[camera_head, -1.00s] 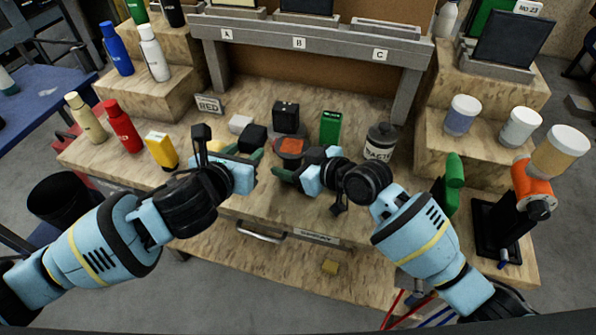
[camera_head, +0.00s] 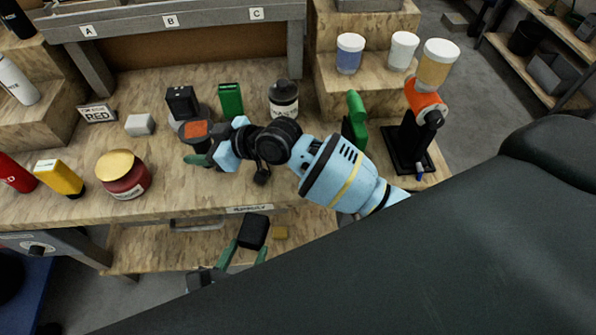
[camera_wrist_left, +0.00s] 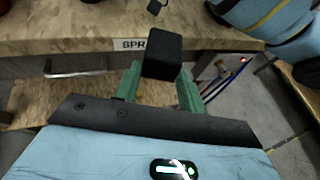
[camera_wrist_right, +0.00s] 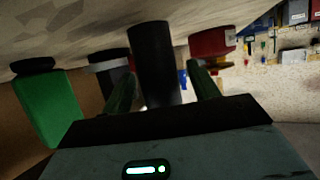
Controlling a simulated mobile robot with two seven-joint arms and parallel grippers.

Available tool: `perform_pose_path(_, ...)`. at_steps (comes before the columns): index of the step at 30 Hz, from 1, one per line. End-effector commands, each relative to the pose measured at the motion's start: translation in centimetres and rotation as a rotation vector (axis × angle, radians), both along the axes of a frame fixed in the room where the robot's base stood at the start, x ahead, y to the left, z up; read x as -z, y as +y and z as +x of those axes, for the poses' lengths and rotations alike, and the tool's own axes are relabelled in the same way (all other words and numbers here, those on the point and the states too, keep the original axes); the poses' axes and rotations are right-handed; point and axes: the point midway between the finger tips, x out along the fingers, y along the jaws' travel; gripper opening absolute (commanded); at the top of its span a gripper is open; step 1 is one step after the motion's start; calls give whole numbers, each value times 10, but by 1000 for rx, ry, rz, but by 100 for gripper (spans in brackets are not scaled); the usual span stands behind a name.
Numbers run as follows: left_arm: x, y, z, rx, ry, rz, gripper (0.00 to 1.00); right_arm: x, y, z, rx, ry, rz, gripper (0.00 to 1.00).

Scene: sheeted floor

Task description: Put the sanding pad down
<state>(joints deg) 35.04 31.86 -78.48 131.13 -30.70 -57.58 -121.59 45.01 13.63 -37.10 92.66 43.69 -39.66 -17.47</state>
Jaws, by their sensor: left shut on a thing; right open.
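A black block, which I take to be the sanding pad (camera_head: 254,231), is between the green fingers of my left gripper (camera_head: 246,250). The gripper is shut on it, in front of the bench edge and over the lower shelf. The left wrist view shows the same pad (camera_wrist_left: 163,54) between the fingertips. My right gripper (camera_head: 198,148) is open on the bench top, close to a dark object with an orange top (camera_head: 195,130). In the right wrist view a dark cylinder (camera_wrist_right: 154,62) appears between its fingers; contact cannot be told.
A red jar (camera_head: 123,177), green box (camera_head: 230,99) and dark bottle (camera_head: 284,98) stand on the bench. A black-based stand (camera_head: 408,150) is at right.

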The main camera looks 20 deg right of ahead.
Motion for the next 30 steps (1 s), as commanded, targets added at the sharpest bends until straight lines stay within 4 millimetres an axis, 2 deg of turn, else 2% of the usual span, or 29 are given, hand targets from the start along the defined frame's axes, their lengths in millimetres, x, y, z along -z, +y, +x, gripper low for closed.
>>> perform_pose_path(3, 2, -11, -23, 40, 1, -1, 14, 0, 0, 0, 0, 0, 0, 60)
perform_pose_path(6, 3, -15, -32, 56, -1, 0, 14, 0, 0, 0, 0, 0, 0, 60)
perform_pose_path(13, 3, -18, -32, 60, -3, 0, 14, 0, 0, 0, 0, 0, 0, 60)
perform_pose_path(17, 2, -30, -18, 60, -6, 0, 14, 0, 0, 0, 0, 0, 0, 60)
perform_pose_path(30, 2, -93, 56, 59, -3, -1, 14, 0, 0, 0, 0, 0, 0, 60)
